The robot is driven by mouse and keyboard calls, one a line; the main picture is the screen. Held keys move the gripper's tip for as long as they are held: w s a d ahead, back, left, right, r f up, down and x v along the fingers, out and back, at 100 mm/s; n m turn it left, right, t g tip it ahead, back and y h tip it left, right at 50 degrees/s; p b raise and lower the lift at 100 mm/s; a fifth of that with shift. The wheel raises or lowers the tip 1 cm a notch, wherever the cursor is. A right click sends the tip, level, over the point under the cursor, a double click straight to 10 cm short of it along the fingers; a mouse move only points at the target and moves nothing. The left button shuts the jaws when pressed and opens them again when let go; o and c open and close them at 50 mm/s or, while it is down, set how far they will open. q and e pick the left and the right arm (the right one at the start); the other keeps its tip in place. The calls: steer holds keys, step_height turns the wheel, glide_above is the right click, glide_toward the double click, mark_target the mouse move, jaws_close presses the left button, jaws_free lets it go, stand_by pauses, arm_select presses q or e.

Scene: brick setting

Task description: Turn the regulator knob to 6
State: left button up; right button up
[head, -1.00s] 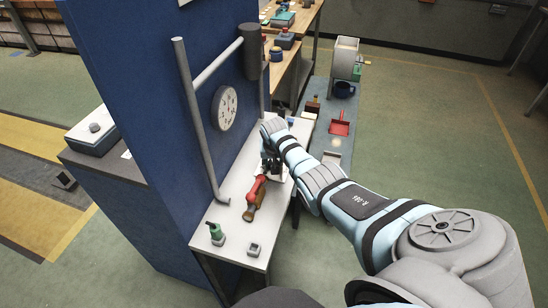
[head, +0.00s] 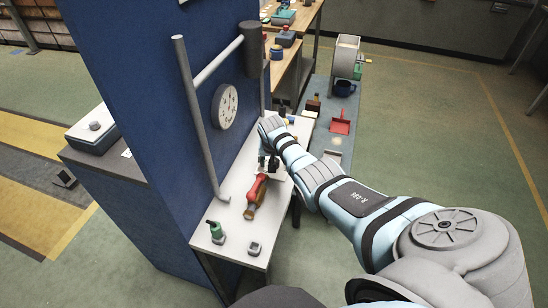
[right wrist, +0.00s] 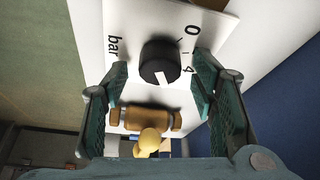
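The black regulator knob (right wrist: 160,60) sits on a white plate (right wrist: 225,22) printed with "0", "4" and "bar" in the right wrist view. A white pointer mark on the knob faces down in the picture, just past the "4"; no 6 can be read. My right gripper (right wrist: 160,90) is open, with one green finger on each side of the knob and a visible gap to both. A brass fitting (right wrist: 145,120) lies between the fingers below the knob. In the head view my right gripper (head: 268,160) is over the narrow bench, and the knob cannot be made out. My left gripper is out of view.
A red and brown tool (head: 256,190) lies on the white bench (head: 238,190). A green-topped item (head: 216,232) stands at its near end.

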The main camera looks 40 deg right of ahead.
steer(key=shift+a+r, duration=0.1)
steer(key=shift+r, duration=0.35)
steer(key=v, duration=1.1)
steer(key=shift+s, duration=0.15)
steer(key=shift+f, duration=0.1)
